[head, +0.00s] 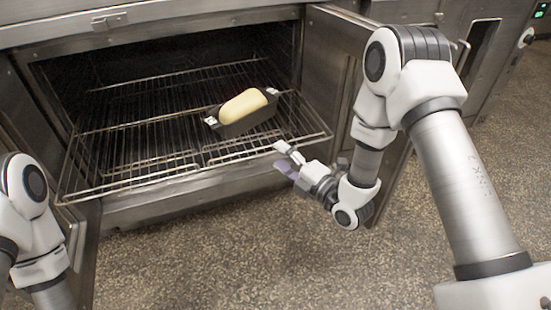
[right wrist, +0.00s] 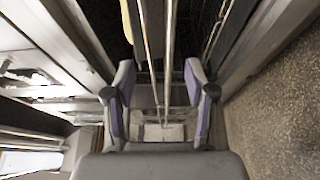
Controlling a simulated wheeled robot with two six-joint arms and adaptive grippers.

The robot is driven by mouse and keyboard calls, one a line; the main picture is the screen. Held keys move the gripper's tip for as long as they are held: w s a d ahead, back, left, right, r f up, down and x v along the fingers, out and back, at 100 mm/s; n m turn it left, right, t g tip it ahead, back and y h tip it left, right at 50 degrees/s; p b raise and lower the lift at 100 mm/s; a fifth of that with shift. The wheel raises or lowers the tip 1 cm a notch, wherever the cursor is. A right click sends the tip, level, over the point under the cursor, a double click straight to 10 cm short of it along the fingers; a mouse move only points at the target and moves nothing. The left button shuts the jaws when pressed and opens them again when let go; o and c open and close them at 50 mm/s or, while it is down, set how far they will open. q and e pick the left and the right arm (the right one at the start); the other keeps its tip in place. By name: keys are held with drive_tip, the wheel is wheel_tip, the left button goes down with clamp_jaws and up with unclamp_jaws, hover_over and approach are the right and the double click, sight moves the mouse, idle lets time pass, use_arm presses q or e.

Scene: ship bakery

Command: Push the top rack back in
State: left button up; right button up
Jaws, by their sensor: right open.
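The top rack (head: 130,184), a wire grid, is pulled out of the open oven, its front edge beyond the oven mouth. A dark loaf pan (head: 244,125) with pale dough (head: 243,105) sits on its right half. My right gripper (head: 283,158) is open at the right part of the rack's front edge. In the right wrist view, two thin rack bars (right wrist: 167,60) run between the spread fingers (right wrist: 160,105); contact cannot be told. My left arm shows at the lower left of the head view, but its gripper is out of view.
The right oven door (head: 332,75) stands open beside my right arm. The left door (head: 85,250) is also open, near my left arm. The oven interior behind the rack is dark. The speckled floor (head: 240,250) in front is clear.

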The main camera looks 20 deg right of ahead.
sight(272, 150)
drive_tip(key=b+x, duration=0.1)
drive_tip(key=x, duration=0.3)
drive_tip(key=shift+w+a, duration=0.15)
drive_tip(key=shift+w, duration=0.05)
clamp_jaws()
use_arm(q)
drive_tip(key=shift+f, duration=0.6)
